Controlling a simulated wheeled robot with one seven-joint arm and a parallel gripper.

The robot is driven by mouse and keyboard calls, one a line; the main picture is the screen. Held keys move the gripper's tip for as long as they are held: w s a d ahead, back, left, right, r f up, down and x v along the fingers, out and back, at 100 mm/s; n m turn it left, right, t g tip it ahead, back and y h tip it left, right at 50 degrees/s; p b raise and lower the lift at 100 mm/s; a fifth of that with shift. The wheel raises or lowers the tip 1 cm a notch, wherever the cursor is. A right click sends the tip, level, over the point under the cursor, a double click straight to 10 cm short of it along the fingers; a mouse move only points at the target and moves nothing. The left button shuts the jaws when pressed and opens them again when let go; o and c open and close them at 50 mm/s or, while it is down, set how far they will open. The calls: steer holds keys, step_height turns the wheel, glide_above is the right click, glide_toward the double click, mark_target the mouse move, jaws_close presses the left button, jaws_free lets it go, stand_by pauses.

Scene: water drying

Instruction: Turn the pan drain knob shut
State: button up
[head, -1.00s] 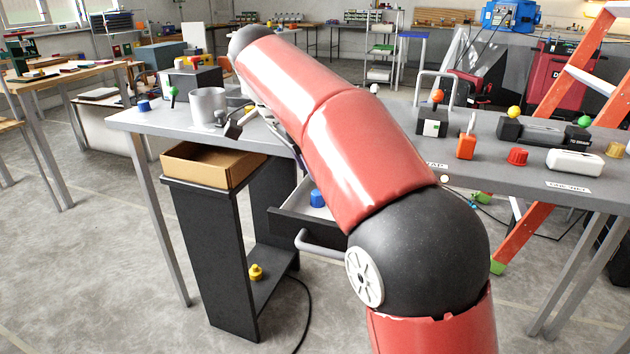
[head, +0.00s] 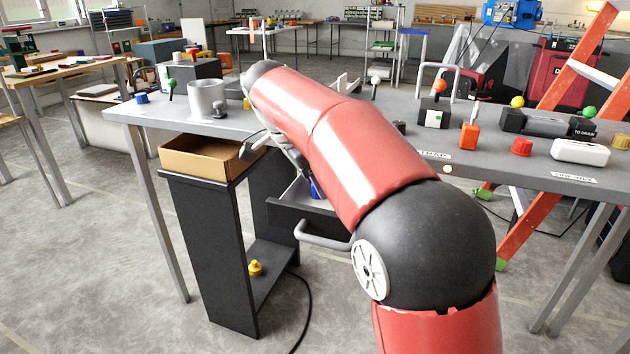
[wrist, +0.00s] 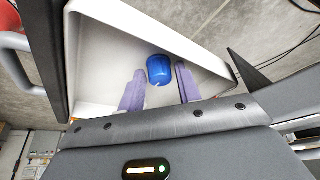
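A blue knob-like piece (wrist: 159,70) lies in the white-lined open drawer (wrist: 100,62). In the head view the blue piece (head: 315,188) shows only partly beside my arm. My gripper (wrist: 159,80) is open, its two purple fingers on either side of the blue piece's near end. I cannot tell whether they touch it. In the head view my arm hides most of the gripper. A grey pot (head: 206,97) stands on the bench with a small dark knob-like fitting (head: 219,110) at its front right. I cannot tell which piece is the pan drain knob.
A cardboard tray (head: 195,168) sits on the black stand left of the drawer. The drawer handle (head: 318,240) sticks out in front. A yellow piece (head: 256,268) rests on the low shelf. A box marked "TO DRAIN" (head: 545,123) and a red knob (head: 522,147) are on the right bench.

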steer(key=c, duration=0.7)
steer(key=shift+n, duration=0.3)
steer(key=n+t, duration=0.1)
steer(key=n, duration=0.2)
steer(key=n+t+y+b, duration=0.1)
steer(key=n, duration=0.2)
steer(key=shift+s+d+y, duration=0.15)
steer(key=shift+y, duration=0.15)
steer(key=n+y, duration=0.1)
steer(key=n, duration=0.2)
steer(key=n+y, duration=0.1)
steer(key=n, duration=0.2)
steer(key=shift+d+r+t+p, duration=0.1)
steer(key=shift+d+t+p, duration=0.1)
steer(key=shift+t+p, duration=0.2)
steer(key=n+y, duration=0.1)
steer(key=n, duration=0.1)
steer(key=n+y+p, duration=0.1)
steer(key=n, duration=0.2)
steer(key=shift+g, duration=0.3)
steer(key=shift+n, duration=0.3)
steer(key=o, duration=0.7)
